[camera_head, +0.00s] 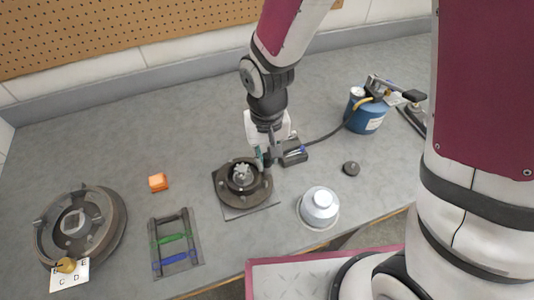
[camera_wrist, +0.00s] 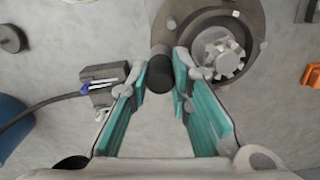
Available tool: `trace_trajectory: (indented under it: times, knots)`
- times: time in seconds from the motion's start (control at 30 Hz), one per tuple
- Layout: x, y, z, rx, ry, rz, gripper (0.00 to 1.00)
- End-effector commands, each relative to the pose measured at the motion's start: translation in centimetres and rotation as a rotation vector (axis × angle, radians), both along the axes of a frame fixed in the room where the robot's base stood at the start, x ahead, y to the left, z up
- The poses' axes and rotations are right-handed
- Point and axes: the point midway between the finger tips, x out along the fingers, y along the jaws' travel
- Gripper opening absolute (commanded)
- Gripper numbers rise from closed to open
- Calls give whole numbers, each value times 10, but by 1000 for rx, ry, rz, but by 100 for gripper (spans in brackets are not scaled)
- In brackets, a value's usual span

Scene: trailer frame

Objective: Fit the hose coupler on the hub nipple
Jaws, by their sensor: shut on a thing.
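My gripper (camera_wrist: 165,78) has teal finger pads. It is shut on a short dark cylinder (camera_wrist: 160,74) at its fingertips, with a greyer collar at its far end. I cannot tell whether this is the hose coupler. The hub (camera_head: 226,190) is a dark round flange with a pale toothed nut, on a flat plate; it also shows in the wrist view (camera_wrist: 250,20). The cylinder is at the hub's rim; contact is unclear, and I cannot make out the nipple. The black hose (camera_head: 330,136) runs from a blue canister (camera_head: 368,124) to a dark block (camera_head: 294,157).
A silver-domed round part (camera_head: 319,206) and a small dark disc (camera_head: 351,169) stand to the right. An orange block (camera_head: 158,182), a rack with green and blue bars (camera_head: 158,262) and a large drum (camera_head: 112,215) are to the left. The bench behind the hub is mostly clear.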

Motion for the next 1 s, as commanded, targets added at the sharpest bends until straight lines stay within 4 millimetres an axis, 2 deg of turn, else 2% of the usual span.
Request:
trace_trajectory:
  times: [0.9, 0.93, 1.0]
  knots:
    - [0, 0, -3, 0, 0, 0, 0]
    - [0, 0, -3, 0, 0, 0, 26]
    - [0, 0, -3, 0, 0, 0, 42]
